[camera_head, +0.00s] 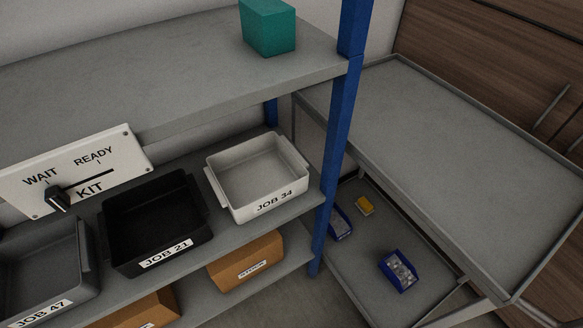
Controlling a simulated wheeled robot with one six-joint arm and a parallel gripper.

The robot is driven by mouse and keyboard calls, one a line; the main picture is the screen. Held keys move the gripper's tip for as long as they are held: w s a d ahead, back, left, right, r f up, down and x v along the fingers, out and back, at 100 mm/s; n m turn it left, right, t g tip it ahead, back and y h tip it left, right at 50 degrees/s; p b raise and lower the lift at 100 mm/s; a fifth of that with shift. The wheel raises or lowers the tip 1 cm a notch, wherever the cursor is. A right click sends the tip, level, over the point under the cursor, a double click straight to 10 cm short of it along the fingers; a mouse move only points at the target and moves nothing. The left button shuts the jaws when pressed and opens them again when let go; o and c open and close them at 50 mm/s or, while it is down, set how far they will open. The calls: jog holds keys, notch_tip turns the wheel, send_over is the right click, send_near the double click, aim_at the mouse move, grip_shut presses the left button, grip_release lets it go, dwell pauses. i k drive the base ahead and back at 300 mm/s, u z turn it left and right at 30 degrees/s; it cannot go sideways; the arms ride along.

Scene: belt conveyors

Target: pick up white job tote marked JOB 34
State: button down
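The white job tote marked JOB 34 (274,203) stands upright on the middle shelf at its right end, close to the blue rack post. It looks empty inside, and its label faces the front. My gripper is not in view.
A black tote marked JOB 21 (166,257) stands just left, then a grey tote marked JOB 47 (41,308). A blue post (340,130) rises at right. A teal box (268,27) sits above; a grey cart (450,130) stands right.

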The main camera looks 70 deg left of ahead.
aim_at(251, 177)
jog(key=k, duration=0.45)
jog(key=z, duration=1.55)
jog(key=i, duration=0.7)
jog(key=u, duration=4.5)
jog(key=i, duration=0.5)
jog(key=u, duration=1.2)
jog(key=k, duration=0.15)
jog(key=z, duration=0.1)
